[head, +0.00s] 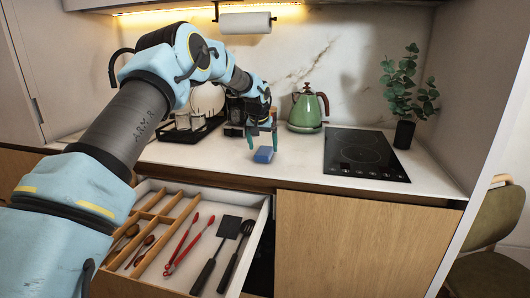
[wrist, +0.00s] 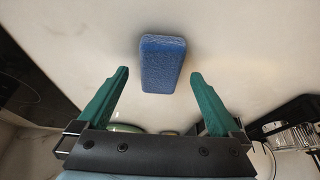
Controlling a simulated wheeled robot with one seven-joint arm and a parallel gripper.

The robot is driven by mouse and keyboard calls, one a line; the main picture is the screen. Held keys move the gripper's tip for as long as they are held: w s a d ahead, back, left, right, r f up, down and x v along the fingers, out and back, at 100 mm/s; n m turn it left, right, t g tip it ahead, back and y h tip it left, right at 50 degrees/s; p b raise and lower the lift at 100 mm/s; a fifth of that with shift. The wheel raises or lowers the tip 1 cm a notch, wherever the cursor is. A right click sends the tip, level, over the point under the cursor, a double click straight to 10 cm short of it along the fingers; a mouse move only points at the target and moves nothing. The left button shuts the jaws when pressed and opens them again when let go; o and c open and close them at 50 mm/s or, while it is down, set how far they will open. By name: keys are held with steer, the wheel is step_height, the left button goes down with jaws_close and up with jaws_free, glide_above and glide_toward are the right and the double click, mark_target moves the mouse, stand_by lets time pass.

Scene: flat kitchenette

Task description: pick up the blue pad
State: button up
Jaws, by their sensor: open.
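The blue pad (head: 263,155) lies on the white counter, close to its front edge, in the head view. In the wrist view the blue pad (wrist: 163,63) lies ahead of the fingertips, roughly midway between their lines. My gripper (head: 262,141) is open and empty, with its green fingers pointing down over the counter at the pad. In the wrist view my gripper (wrist: 158,79) shows both fingers spread wider than the pad, with neither seen touching it. The exact height of the fingertips above the counter cannot be told.
A green kettle (head: 306,109) stands behind and right of the pad, and a black cooktop (head: 364,155) lies further right. A dish rack (head: 190,130) stands at the left. An open drawer (head: 262,215) with utensils juts out below the counter. A plant (head: 404,132) stands at the right.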

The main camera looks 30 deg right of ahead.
mark_target(263, 152)
steer(key=shift+p+x, duration=0.55)
steer(key=shift+x, duration=1.1)
steer(key=shift+a, duration=0.1)
steer(key=shift+c, duration=0.4)
steer(key=c, duration=1.3)
